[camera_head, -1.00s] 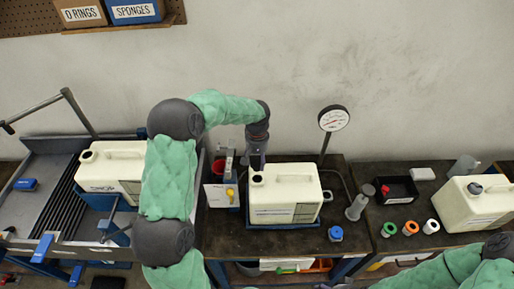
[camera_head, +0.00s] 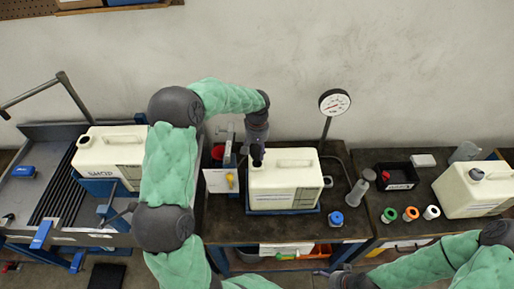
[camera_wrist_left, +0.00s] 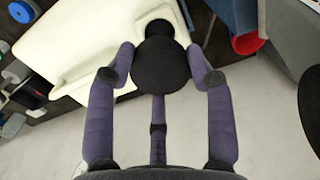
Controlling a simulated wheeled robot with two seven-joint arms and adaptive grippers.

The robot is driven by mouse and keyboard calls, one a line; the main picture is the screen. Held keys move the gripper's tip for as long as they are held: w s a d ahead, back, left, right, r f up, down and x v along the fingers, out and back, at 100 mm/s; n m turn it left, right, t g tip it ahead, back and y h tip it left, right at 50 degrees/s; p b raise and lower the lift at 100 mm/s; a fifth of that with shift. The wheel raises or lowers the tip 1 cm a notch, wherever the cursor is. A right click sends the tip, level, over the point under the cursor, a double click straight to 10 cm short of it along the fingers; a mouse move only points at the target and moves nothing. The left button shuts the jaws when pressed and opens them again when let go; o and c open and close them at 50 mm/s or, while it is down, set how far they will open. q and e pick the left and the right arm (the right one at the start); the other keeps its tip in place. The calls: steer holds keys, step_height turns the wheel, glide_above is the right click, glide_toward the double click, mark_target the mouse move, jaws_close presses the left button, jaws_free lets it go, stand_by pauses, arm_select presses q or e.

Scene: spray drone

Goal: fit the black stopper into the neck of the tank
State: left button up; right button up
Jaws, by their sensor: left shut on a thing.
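The cream tank (camera_head: 285,188) stands on a blue tray on the middle bench. Its neck is at the top left corner, mostly hidden by my left gripper (camera_head: 257,158). In the left wrist view my left gripper (camera_wrist_left: 163,76) is shut on the black stopper (camera_wrist_left: 163,65), with a finger on each side. The stopper is over the dark neck opening (camera_wrist_left: 166,13) of the tank (camera_wrist_left: 85,45); I cannot tell whether its tip is inside. My right gripper (camera_head: 333,274) is low at the front edge of the bench, its jaws unclear.
A red cup (camera_head: 218,152) and a white card (camera_head: 221,181) are close on the left. Another cream tank (camera_head: 478,190) and several coloured rings are on the right bench.

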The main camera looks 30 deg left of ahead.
mark_target(257, 158)
arm_select(q)
steer(key=shift+f+b, duration=0.75)
steer(key=shift+f, duration=0.6)
stand_by(0.9)
steer(key=shift+f+b, duration=1.35)
steer(key=shift+f, duration=0.2)
steer(key=o, duration=1.6)
steer(key=shift+o, duration=0.2)
steer(key=shift+r, duration=0.1)
step_height(257, 158, up, 12)
steer(key=shift+f, duration=0.1)
